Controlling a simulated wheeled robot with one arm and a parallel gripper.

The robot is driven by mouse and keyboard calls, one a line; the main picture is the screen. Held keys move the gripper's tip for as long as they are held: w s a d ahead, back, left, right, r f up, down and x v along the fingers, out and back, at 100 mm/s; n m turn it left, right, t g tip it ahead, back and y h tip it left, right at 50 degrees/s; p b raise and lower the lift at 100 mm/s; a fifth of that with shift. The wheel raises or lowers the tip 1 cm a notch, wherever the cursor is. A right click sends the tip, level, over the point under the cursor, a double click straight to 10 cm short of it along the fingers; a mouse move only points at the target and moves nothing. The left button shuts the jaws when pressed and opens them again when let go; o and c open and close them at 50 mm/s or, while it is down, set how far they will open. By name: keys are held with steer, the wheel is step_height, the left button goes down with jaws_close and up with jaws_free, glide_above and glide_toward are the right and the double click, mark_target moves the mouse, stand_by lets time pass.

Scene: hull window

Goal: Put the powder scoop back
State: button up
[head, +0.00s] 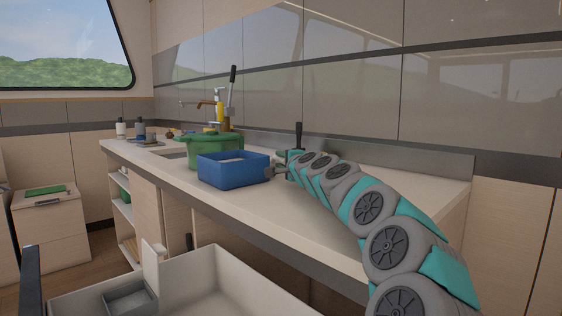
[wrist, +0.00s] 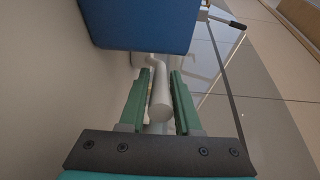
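A pale grey rod-like handle (wrist: 161,105), which I take for the powder scoop's, lies between my gripper's green fingers (wrist: 160,95). Its round end faces the wrist camera. The handle's far end runs up to a blue bin (wrist: 140,22), and any scoop bowl is hidden. In the head view the blue bin (head: 233,170) stands on the counter with pale contents, and my gripper (head: 277,173) is just beside its right side. The handle is not clear there.
A green pot (head: 213,150) stands behind the bin, with a tap (head: 221,105) behind it. The counter (head: 262,203) is clear in front of the bin and to its right. A pale open tray (head: 218,284) with a small grey box (head: 130,296) is in the foreground.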

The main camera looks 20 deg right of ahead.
steer(key=shift+o, duration=1.4)
steer(key=shift+r, duration=0.2)
steer(key=s, duration=1.2)
steer(key=shift+a+r+b, duration=0.2)
steer(key=shift+a+b, duration=0.05)
steer(key=shift+b, duration=0.05)
